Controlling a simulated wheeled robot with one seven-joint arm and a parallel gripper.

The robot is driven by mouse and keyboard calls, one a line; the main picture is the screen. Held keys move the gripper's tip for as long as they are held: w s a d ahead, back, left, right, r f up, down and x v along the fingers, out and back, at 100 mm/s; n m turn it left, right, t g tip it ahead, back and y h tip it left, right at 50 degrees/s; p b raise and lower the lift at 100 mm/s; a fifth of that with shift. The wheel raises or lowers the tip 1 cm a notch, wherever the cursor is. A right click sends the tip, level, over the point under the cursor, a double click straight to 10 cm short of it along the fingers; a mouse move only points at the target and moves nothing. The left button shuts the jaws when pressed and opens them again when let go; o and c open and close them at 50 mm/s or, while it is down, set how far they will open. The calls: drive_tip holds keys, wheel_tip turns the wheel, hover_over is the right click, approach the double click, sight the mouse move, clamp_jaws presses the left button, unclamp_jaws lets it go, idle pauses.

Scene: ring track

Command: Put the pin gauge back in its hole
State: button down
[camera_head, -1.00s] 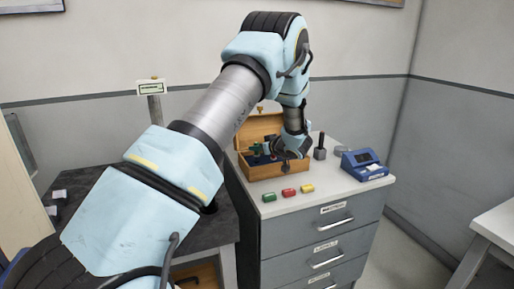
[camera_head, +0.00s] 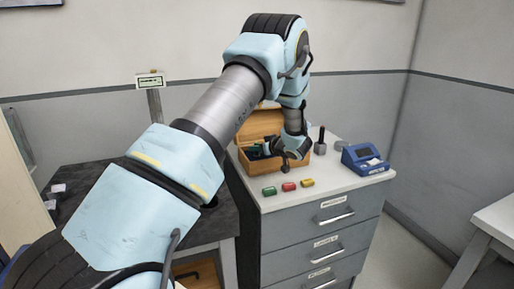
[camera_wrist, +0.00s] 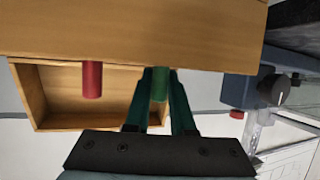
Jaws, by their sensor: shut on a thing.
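The pin gauge shows as a green handle (camera_wrist: 159,86) between the two dark green fingers of my gripper (camera_wrist: 158,82) in the wrist view. My gripper is shut on it. A wooden wall across the top of that view hides the rest of the gauge, so I cannot tell whether its pin is in a hole. A red handle (camera_wrist: 92,80) stands apart to the left of the fingers. In the head view the open wooden box (camera_head: 284,168) stands on the grey cabinet, and my gripper (camera_head: 285,158) is low at the box, its fingertips unclear.
Green (camera_head: 269,191), red (camera_head: 289,186) and yellow (camera_head: 307,183) small blocks lie before the box. A dark-handled gauge (camera_head: 321,140) and a blue device (camera_head: 366,159) stand to its right. A dark table (camera_head: 95,195) lies left of the cabinet (camera_head: 320,240).

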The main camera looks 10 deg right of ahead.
drive_tip(key=shift+f, duration=0.15)
drive_tip(key=c, duration=0.7)
unclamp_jaws()
drive_tip(key=b+v, duration=0.2)
drive_tip(key=v, duration=0.8)
drive_tip(key=shift+s+d+b, duration=0.15)
drive_tip(key=shift+s+b, duration=0.2)
drive_tip(key=shift+b, duration=0.05)
